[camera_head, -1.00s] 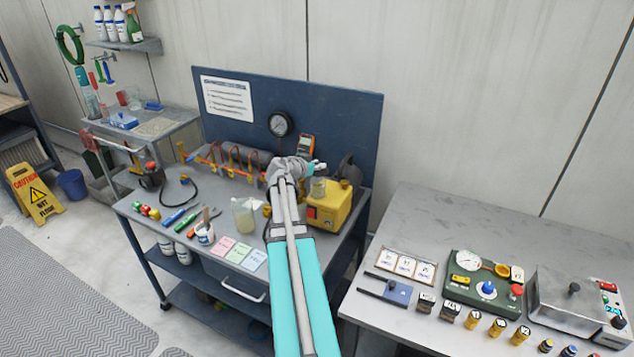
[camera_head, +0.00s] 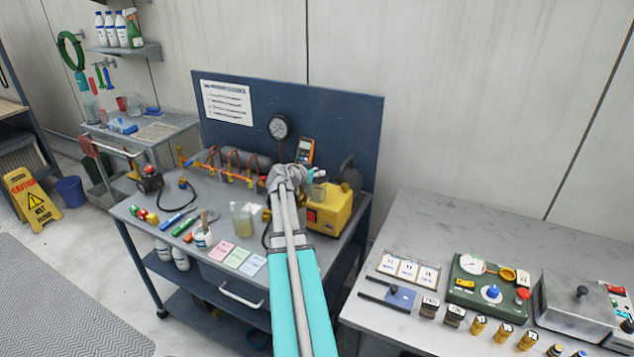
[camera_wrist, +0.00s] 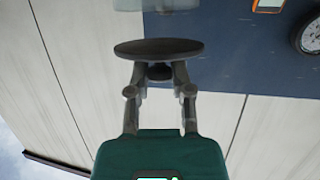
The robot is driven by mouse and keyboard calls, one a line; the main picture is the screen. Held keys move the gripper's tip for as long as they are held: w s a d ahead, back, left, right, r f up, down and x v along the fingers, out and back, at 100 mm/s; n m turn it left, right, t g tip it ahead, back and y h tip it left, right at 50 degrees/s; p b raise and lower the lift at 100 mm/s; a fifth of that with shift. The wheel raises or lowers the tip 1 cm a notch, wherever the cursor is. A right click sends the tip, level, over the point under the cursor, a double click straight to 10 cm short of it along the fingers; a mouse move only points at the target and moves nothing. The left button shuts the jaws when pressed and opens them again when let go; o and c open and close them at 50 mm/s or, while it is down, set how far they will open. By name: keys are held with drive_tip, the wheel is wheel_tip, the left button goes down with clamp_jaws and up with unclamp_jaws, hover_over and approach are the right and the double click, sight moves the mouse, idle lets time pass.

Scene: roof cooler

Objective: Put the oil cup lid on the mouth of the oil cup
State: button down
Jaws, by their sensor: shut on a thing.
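My gripper (camera_wrist: 160,78) is shut on the knob of a dark round lid (camera_wrist: 158,47) in the wrist view. The lid's disc sits crosswise beyond the fingertips. A pale translucent body (camera_wrist: 155,5), likely the oil cup, shows at the top edge of the wrist view, apart from the lid in the picture. In the head view a clear cup (camera_head: 318,192) stands by the yellow pump (camera_head: 338,206), just below my gripper (camera_head: 317,175). The lid is too small to make out in the head view, and my arm covers part of that area.
A dark blue back panel (camera_head: 345,125) with a gauge (camera_head: 279,127) rises behind the bench. An orange meter (camera_head: 305,150) and copper pipes (camera_head: 235,170) are close to my arm. A jug (camera_head: 242,219) stands to the left. The right table (camera_head: 420,225) is clear at the back.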

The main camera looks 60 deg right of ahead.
drive_tip(key=shift+f+b, duration=0.75)
drive_tip(key=shift+f, duration=0.35)
drive_tip(key=shift+f, duration=0.2)
drive_tip(key=c, duration=0.5)
unclamp_jaws()
drive_tip(key=shift+r, duration=0.25)
drive_tip(key=shift+a+r, duration=0.1)
drive_tip(key=shift+a, duration=0.05)
drive_tip(key=p+v, duration=0.4)
drive_tip(key=v, duration=0.7)
drive_tip(key=shift+a, duration=0.4)
